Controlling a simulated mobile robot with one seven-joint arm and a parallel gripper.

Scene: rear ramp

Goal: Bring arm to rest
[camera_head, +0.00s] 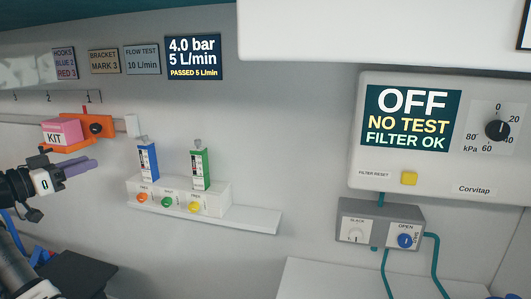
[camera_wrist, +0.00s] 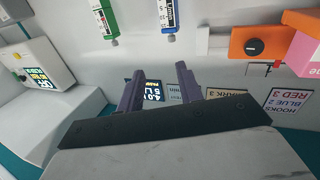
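My gripper (camera_head: 94,163) is at the left edge of the head view, with purple fingers pointing right, just below the pink kit box in the picture. In the wrist view my gripper (camera_wrist: 159,69) shows its two fingers apart with nothing between them. My arm enters from the left, and most of it is outside the head view. The gripper appears clear of the wall, though its distance from the kit is hard to judge.
An orange holder (camera_head: 97,128) with a pink kit box (camera_head: 60,132) is on the wall. Blue (camera_head: 148,163) and green (camera_head: 200,169) flowmeters stand above a shelf (camera_head: 255,219). A Corvitap unit (camera_head: 430,180) reads OFF at right. A valve box (camera_head: 380,222) hangs below it.

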